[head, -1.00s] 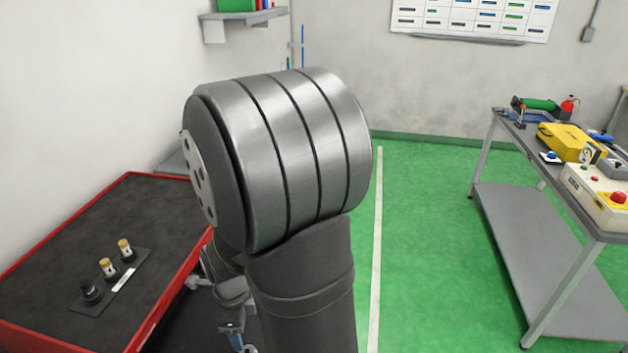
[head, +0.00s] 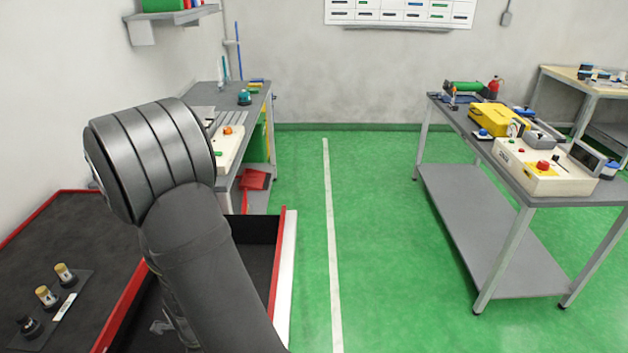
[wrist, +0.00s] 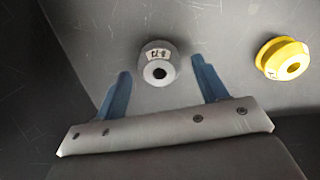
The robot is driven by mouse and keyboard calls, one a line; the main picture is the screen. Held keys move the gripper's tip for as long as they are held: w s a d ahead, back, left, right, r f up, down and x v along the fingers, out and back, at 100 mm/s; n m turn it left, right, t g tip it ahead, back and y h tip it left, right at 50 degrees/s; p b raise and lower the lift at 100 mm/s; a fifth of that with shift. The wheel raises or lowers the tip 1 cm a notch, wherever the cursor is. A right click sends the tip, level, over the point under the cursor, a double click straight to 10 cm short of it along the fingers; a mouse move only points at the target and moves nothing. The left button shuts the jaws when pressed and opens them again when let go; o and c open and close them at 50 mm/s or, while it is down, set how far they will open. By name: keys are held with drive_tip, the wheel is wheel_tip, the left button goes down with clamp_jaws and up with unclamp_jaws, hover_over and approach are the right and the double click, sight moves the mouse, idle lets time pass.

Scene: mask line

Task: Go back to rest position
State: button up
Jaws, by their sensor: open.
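In the wrist view my gripper (wrist: 160,66) is open, with its two blue fingers spread apart. A light grey round part (wrist: 158,62) with a small label and a dark centre hole shows between the fingertips, with a gap on either side. I cannot tell its depth relative to the fingers. A yellow round part (wrist: 283,58) lies to the right, clear of the fingers. In the head view my arm's large grey joint is at the left and hides my gripper.
A red-edged dark tabletop (head: 75,235) holds a small plate with several cylindrical pieces (head: 47,296). An open dark drawer (head: 258,240) is beside my arm. A bench (head: 460,215) with yellow and white boxes stands right. Green floor lies between the benches.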

drive_tip(key=shift+f, duration=0.75)
drive_tip(key=shift+r, duration=0.15)
wheel_tip(320, 180, up, 12)
wheel_tip(320, 180, down, 12)
drive_tip(key=shift+f, duration=0.1)
wheel_tip(320, 180, up, 11)
drive_tip(key=w+a+r, duration=0.7)
drive_tip(key=w+r, duration=0.1)
drive_tip(key=w, duration=0.1)
drive_tip(key=w+a+r+m, duration=0.1)
drive_tip(key=w+a+r, duration=0.6)
drive_tip(key=w+r, duration=0.2)
drive_tip(key=shift+w+a+r, duration=0.2)
drive_tip(key=shift+w+a, duration=0.1)
drive_tip(key=shift+w, duration=0.45)
idle(0.3)
